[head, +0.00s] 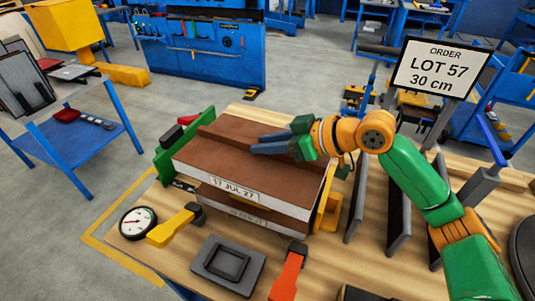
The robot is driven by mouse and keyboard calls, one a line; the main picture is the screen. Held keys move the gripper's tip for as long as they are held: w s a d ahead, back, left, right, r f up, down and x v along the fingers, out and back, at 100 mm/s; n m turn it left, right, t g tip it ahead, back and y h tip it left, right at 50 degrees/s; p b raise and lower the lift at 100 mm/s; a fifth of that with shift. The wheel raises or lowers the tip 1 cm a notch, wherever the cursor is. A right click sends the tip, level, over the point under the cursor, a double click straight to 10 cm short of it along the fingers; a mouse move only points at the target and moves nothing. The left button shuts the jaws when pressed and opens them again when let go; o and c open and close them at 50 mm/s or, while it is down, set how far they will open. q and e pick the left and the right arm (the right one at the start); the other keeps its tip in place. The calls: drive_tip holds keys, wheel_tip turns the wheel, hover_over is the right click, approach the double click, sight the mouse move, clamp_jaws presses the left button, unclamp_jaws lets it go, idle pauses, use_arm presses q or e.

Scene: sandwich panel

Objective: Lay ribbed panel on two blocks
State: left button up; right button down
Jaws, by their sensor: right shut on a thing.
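The ribbed panel (215,160) has a brown top with raised ribs and a pale front edge with a label reading "17 JUL 27". It sits at the middle of the bench, over another pale-edged, labelled panel (236,211). My right gripper (258,143) reaches in from the right, its grey fingers low on the brown top and shut on a rib. I cannot tell whether the upper panel touches what is under it. Two separate blocks are not clearly visible. My left gripper is not in view.
A green bracket (174,157) stands left of the stack, a yellow clamp (328,214) right of it. Upright dark slats (398,220) stand further right. A dial gauge (137,222), a yellow-handled tool (170,230), a grey tray (227,287) and an orange tool (287,277) lie in front.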

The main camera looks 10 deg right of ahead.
drive_tip(key=w+f, duration=0.1)
drive_tip(key=w+d+f, duration=0.1)
drive_tip(key=w+f, duration=0.1)
drive_tip(key=f, duration=0.1)
drive_tip(key=shift+w+d, duration=0.15)
drive_tip(key=shift+d, duration=0.25)
wheel_tip(320, 180, down, 2)
drive_tip(key=shift+a+f+p, duration=0.1)
drive_tip(key=shift+f+p, duration=0.15)
drive_tip(key=shift+p, duration=0.55)
drive_tip(key=shift+f+b, duration=0.35)
drive_tip(key=shift+f, duration=0.2)
drive_tip(key=c, duration=0.7)
unclamp_jaws()
drive_tip(key=shift+o, duration=0.2)
drive_tip(key=shift+s, duration=0.2)
